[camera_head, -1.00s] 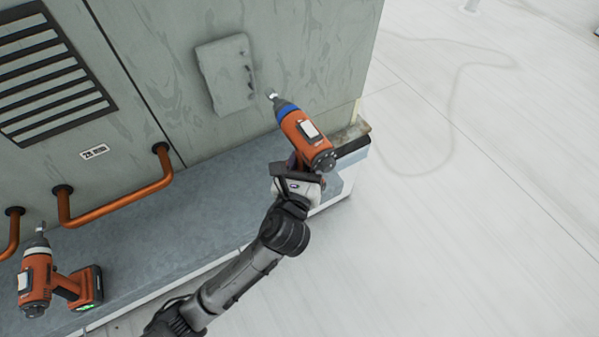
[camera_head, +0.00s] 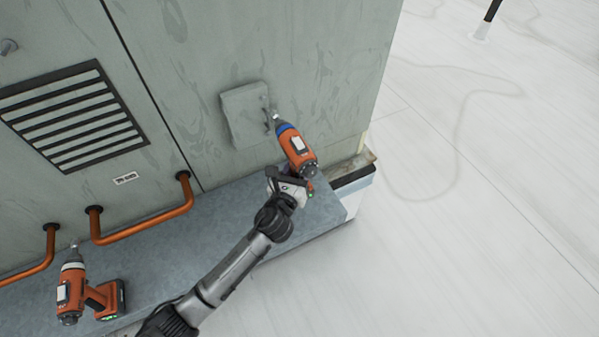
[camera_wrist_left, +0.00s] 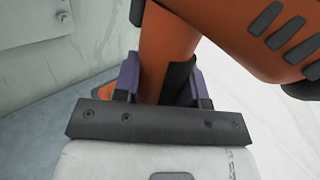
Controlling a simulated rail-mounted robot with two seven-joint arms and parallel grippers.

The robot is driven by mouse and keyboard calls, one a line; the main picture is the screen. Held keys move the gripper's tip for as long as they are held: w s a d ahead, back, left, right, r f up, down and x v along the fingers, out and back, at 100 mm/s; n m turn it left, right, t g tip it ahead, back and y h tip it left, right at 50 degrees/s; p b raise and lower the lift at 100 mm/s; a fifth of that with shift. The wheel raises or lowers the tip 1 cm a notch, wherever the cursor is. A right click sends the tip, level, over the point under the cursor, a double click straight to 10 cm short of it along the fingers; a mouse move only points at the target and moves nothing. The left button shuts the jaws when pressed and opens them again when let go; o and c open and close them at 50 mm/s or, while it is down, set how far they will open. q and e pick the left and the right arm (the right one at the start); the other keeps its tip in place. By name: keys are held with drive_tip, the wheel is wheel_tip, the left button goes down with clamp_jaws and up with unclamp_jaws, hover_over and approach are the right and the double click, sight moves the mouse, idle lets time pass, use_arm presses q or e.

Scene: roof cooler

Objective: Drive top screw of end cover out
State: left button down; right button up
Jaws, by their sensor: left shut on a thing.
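My left gripper (camera_head: 286,180) is shut on the handle of an orange driver with a blue collar (camera_head: 296,147). In the left wrist view the gripper's fingers (camera_wrist_left: 160,85) close around the orange handle (camera_wrist_left: 168,50). The driver's bit points up and left, with its tip near the right edge of the grey end cover (camera_head: 243,115) on the cooler wall. Whether the tip touches a screw cannot be told. The cover's screws are too small to make out in the head view; a screw head (camera_wrist_left: 62,17) shows at the cover's edge in the left wrist view. My right gripper is not in view.
A second orange driver (camera_head: 90,290) stands on the grey ledge (camera_head: 225,215) at the lower left. Orange pipes (camera_head: 145,222) and a dark louvred vent (camera_head: 75,115) are on the cooler wall. The pale roof to the right is mostly clear.

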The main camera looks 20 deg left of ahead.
use_arm(q)
drive_tip(key=shift+w+a+r+b, duration=0.2)
drive_tip(key=shift+w+a+b, duration=0.15)
drive_tip(key=shift+w+a, duration=1.35)
drive_tip(key=shift+w, duration=0.05)
drive_tip(key=shift+w+a, duration=0.1)
drive_tip(key=shift+r, duration=0.1)
idle(0.9)
drive_tip(key=shift+w+a, duration=0.25)
idle(0.5)
drive_tip(key=shift+w+a, duration=0.25)
drive_tip(key=shift+a, duration=0.05)
idle(0.5)
